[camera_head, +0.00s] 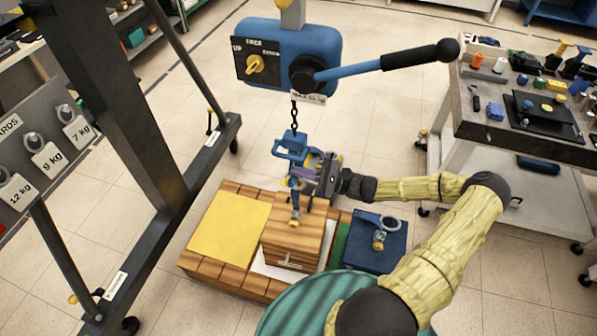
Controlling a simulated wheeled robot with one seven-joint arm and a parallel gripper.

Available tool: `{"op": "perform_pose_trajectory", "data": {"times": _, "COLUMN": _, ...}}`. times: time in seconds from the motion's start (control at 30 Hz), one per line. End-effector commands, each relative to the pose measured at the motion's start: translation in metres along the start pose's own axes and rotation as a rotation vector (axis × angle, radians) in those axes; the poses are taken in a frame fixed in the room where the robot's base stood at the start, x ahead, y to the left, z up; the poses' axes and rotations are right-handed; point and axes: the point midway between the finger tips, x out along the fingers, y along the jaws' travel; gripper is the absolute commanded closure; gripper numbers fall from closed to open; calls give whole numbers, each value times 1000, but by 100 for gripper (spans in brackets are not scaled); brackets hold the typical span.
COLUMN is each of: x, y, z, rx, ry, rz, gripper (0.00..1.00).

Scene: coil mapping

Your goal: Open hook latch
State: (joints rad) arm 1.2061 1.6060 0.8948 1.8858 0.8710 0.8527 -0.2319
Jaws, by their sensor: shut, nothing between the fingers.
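A blue hook block (291,147) hangs on a dark chain from the blue lever hoist (293,50). Below it a small blue and yellow hook piece (295,200) reaches down to the top of a wooden crate (290,250). My gripper (314,175) is at the right side of the hook, close against it, with its fingers shut and empty. The latch itself is too small to make out, and my gripper partly covers the hook. I cannot tell whether the fingers touch the latch.
The crate stands on a wooden pallet (190,262) beside a yellow panel (232,227). A blue block with a ring (365,245) stands at the right. A dark steel frame (160,180) rises at left; a tool-covered workbench (530,120) stands at right.

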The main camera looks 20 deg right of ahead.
Motion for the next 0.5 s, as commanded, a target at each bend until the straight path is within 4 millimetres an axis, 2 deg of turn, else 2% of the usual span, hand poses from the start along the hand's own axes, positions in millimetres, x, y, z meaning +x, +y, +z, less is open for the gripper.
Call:
{"op": "perform_pose_trajectory", "data": {"times": 0.03, "x": -6, "y": 3, "z": -9, "rx": -1, "ry": 1, "rz": 0, "gripper": 100}}
{"op": "perform_pose_trajectory", "data": {"times": 0.17, "x": -18, "y": 4, "z": -24, "rx": -1, "ry": -2, "rz": 6, "gripper": 100}}
{"op": "perform_pose_trajectory", "data": {"times": 0.5, "x": -86, "y": 2, "z": -20, "rx": 0, "ry": -1, "rz": 7, "gripper": 100}}
